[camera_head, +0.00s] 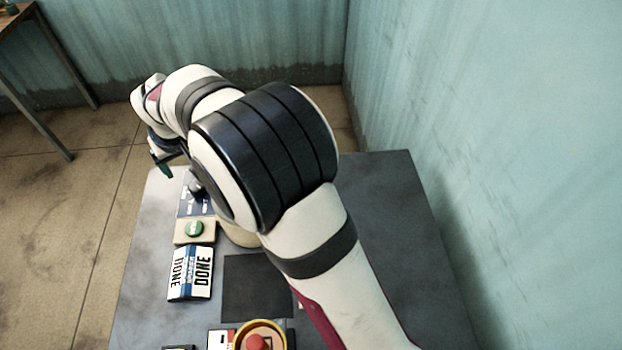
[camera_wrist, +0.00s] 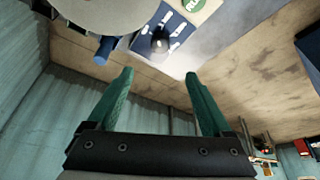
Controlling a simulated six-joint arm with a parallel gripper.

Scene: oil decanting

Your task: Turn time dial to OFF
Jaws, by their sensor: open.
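The time dial appears as a dark knob (camera_wrist: 160,42) on a blue-and-white marked panel (camera_wrist: 178,28) in the wrist view. Its setting cannot be read. In the head view, the blue panel (camera_head: 187,208) lies at the table's left edge, partly hidden by my arm. My gripper (camera_wrist: 158,78) is open, with two green fingers apart and nothing between them. The knob is beyond the fingertips and apart from them. In the head view, my gripper (camera_head: 164,167) is mostly hidden, with a green finger showing beyond the table's far left corner.
A green button (camera_head: 194,228) sits beside the panel. A red button in a yellow ring (camera_head: 257,342) is at the front. A round grey thing (camera_wrist: 105,12) is left of the knob in the wrist view. The table's right side (camera_head: 400,230) is clear.

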